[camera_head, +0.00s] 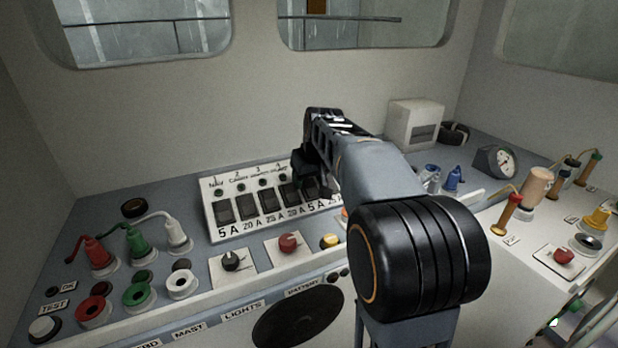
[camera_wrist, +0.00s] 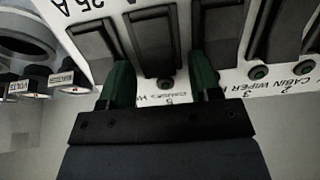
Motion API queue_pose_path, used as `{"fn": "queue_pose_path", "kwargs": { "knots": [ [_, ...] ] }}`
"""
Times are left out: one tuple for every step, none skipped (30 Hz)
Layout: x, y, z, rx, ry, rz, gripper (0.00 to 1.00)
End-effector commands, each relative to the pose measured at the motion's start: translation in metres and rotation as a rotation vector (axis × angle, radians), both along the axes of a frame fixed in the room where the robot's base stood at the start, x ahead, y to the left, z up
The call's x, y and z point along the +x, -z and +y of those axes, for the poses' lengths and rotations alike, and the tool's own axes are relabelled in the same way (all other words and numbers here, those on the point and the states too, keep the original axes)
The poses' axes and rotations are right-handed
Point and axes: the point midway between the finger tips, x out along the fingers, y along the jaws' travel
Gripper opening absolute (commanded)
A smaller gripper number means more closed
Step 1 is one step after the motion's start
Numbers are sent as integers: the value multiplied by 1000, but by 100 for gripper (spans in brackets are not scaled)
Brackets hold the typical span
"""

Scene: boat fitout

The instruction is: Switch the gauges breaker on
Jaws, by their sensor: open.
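The white breaker panel (camera_head: 212,222) lies on the grey console, with a row of dark rocker switches numbered and labelled along its far edge. My gripper (camera_head: 318,186) is over the right part of the panel, hiding the switches there. In the wrist view my gripper (camera_wrist: 163,66) is open, its two green fingers apart. The rocker of breaker 5 (camera_wrist: 153,38) shows between and beyond the fingertips. Its upside-down label is small and blurred but looks like gauges. I see no contact, and cannot tell which way this rocker is set.
Red, green and white levers (camera_head: 138,240) stand left of the panel. A black knob (camera_head: 232,261) and a red knob (camera_head: 288,243) sit in front. A white box (camera_head: 414,123) and a round gauge (camera_head: 497,161) stand behind right. Neighbouring rockers (camera_wrist: 95,45) flank the fingers closely.

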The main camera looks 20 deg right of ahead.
Motion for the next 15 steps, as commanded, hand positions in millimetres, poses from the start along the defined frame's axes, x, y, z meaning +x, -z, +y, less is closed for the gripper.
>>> {"fn": "queue_pose_path", "kwargs": {
  "knots": [
    [0,0,0,0,0,0,57],
    [0,0,0,0,0,0,57],
    [0,0,0,0,0,0,54],
    [0,0,0,0,0,0,51],
    [0,0,0,0,0,0,48],
    [0,0,0,0,0,0,44],
    [0,0,0,0,0,0,41],
    [0,0,0,0,0,0,38],
    [0,0,0,0,0,0,34],
    [0,0,0,0,0,0,32],
    [0,0,0,0,0,0,29],
    [0,0,0,0,0,0,25],
    [0,0,0,0,0,0,22],
    [0,0,0,0,0,0,19],
    [0,0,0,0,0,0,15]
  ]
}}
